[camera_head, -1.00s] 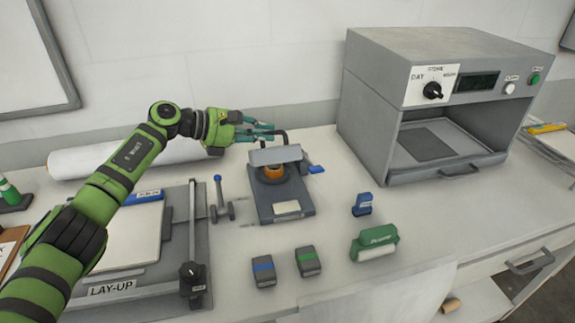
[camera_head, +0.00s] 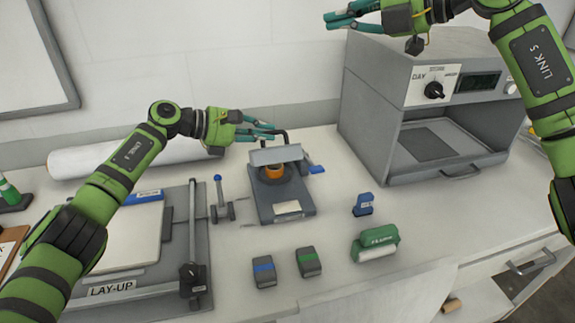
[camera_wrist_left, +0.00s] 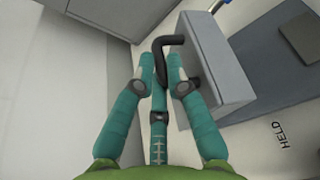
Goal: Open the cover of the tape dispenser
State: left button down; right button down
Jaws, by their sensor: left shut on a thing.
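The tape dispenser (camera_head: 280,196) is a dark grey device on the bench with an orange roll (camera_head: 273,172) inside. Its grey cover (camera_head: 273,156) sits over the roll, and the roll shows below its front edge. A black bent handle (camera_head: 285,138) rises from the cover. My left gripper (camera_head: 276,132) is shut on this handle from the left. In the left wrist view the teal fingers (camera_wrist_left: 160,68) close around the handle (camera_wrist_left: 176,42), beside the grey cover (camera_wrist_left: 215,88). My right gripper (camera_head: 327,21) hangs in the air at the top, apart from everything; its finger gap is unclear.
A grey oven-like box (camera_head: 362,105) stands right of the dispenser. A lay-up board (camera_head: 150,270) and a white roll (camera_head: 100,160) lie left.

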pick_arm(q)
jog(key=shift+d+r, duration=0.1)
jog(key=shift+r, duration=0.05)
pick_arm(e)
jog(key=s+a+r+h, duration=0.1)
jog(key=s+a+h, duration=0.5)
jog(key=a, duration=0.4)
jog(key=w+f+n+g+h, duration=0.1)
jog(key=f+n, duration=0.3)
jog(key=f, duration=0.7)
jog(key=w+d+f+n+g+h, duration=0.1)
jog(key=w+f+n+h, duration=0.1)
jog(key=f, duration=1)
jog(key=w+d+f+n+g+h, duration=0.1)
jog(key=f+n, duration=0.5)
jog(key=f, duration=0.6)
jog(key=shift+w+d+f+n+g+h, duration=0.15)
jog(key=shift+w+n+g+h, duration=0.3)
jog(key=shift+h, duration=0.45)
jog(key=shift+w+a+r, duration=0.15)
jog(key=shift+w+r, duration=0.15)
jog(key=shift+r, duration=0.3)
jog(key=shift+w+a+r, duration=0.1)
jog(key=shift+w+r, duration=0.2)
jog(key=shift+r, duration=0.25)
jog(key=shift+w+a+r, duration=0.1)
jog(key=shift+w+r, duration=0.25)
jog(key=shift+r, duration=0.25)
